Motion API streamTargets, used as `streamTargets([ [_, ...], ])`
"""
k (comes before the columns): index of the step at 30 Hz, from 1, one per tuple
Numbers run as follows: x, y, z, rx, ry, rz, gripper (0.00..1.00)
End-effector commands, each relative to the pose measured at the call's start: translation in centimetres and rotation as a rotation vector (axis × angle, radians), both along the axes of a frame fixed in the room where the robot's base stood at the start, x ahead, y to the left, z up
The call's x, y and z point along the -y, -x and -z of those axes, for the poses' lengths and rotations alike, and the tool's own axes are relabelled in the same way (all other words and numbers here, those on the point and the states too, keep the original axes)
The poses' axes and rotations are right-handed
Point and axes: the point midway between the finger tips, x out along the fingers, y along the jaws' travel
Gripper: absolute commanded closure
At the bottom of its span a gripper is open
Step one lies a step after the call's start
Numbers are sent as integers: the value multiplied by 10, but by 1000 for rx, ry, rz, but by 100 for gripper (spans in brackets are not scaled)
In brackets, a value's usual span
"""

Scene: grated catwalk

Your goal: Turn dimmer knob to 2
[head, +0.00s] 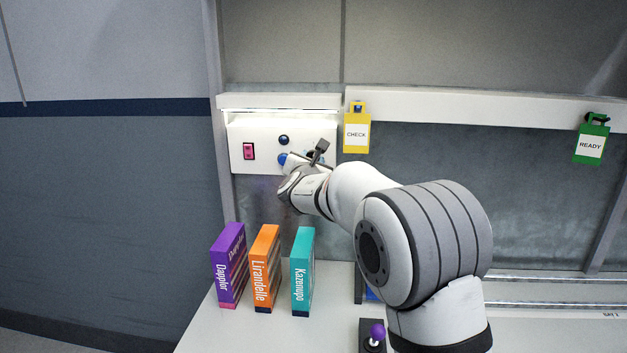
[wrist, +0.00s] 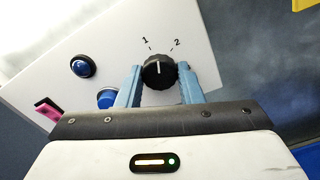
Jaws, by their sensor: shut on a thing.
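The black dimmer knob (wrist: 158,74) is on the white panel (head: 262,134). In the wrist view its white mark points between the printed 1 (wrist: 145,40) and 2 (wrist: 177,42). My gripper (wrist: 160,77) has one light-blue finger on each side of the knob and is shut on it. In the head view my wrist covers most of the knob and the fingertips.
The panel also has a pink-red switch (head: 249,151), a dark blue round button (head: 284,139) and a brighter blue button (head: 282,159) close to my gripper. A yellow CHECK tag (head: 357,134) hangs just right. Purple (head: 229,264), orange (head: 264,267) and teal (head: 303,271) boxes stand below.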

Motion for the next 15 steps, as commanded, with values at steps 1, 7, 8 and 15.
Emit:
streamTargets([
  [1,0,0,10,6,-47,0,90],
  [7,-1,0,8,12,-236,0,90],
  [8,-1,0,8,12,-264,-1,90],
  [15,-1,0,5,17,-459,-2,90],
])
